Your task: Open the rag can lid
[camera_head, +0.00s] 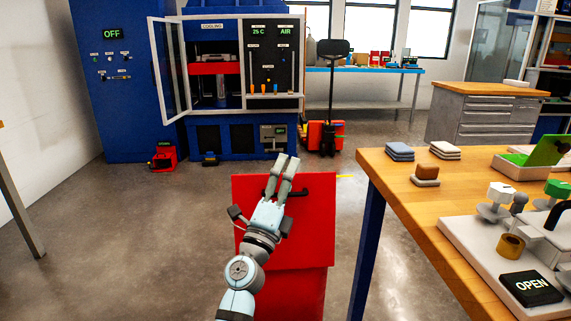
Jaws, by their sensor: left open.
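The red rag can (308,290) stands on the floor in the lower middle, left of the wooden workbench. Its red lid (318,235) looks shut, with a dark handle (300,192) near its far edge. My left gripper (286,165) reaches over the lid from below, its fingers pointing away across the handle. The fingers are apart and hold nothing. They cover the middle of the handle, and I cannot tell whether they touch it. My left arm hides part of the lid and can front. My right gripper is not in view.
A blue cabinet machine (235,113) and red pallet jack (325,135) stand behind. The floor left of the can is clear.

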